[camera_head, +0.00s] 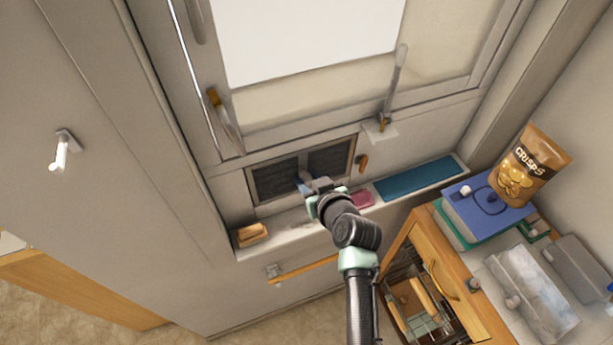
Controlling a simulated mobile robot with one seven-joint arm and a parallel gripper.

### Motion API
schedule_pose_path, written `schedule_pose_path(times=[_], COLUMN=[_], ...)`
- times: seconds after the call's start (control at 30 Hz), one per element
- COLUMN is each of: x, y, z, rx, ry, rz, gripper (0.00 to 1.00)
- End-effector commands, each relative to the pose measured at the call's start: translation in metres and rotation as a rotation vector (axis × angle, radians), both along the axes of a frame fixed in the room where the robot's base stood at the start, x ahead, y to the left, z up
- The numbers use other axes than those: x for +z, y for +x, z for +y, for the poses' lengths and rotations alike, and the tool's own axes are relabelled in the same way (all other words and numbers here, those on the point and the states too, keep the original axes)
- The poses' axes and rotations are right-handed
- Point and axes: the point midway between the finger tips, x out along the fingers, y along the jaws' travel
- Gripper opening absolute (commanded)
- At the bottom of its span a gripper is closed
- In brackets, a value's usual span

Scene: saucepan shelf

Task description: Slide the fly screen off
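The fly screen appears to be the dark mesh panel (275,181) in a low rectangular frame under the window. A lighter upright bar divides it into a left and a right part. My gripper (304,183) is at the lower middle of the panel, by this bar. The fingertips are small here and partly hidden by my wrist, so I cannot tell whether they are open, shut or touching the panel. My forearm comes up from the bottom of the picture.
On the sill are a wooden block (252,234), a pink item (362,199) and a blue mat (418,178). An orange handle (362,163) is right of the panel.

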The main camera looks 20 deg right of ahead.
Motion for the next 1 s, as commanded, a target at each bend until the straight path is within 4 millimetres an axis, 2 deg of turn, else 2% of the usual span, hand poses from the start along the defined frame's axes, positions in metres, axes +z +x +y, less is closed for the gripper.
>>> schedule_pose_path(times=[0.03,0.2,0.57,1.0], x=[0.000,0.000,0.000,0.001], y=[0.000,0.000,-0.001,-0.022], z=[0.000,0.000,0.000,-0.001], rx=[0.000,0.000,-0.001,-0.001], ry=[0.000,0.000,0.000,0.002], rz=[0.000,0.000,-0.001,-0.002], gripper=[0.28,0.00,0.00,0.00])
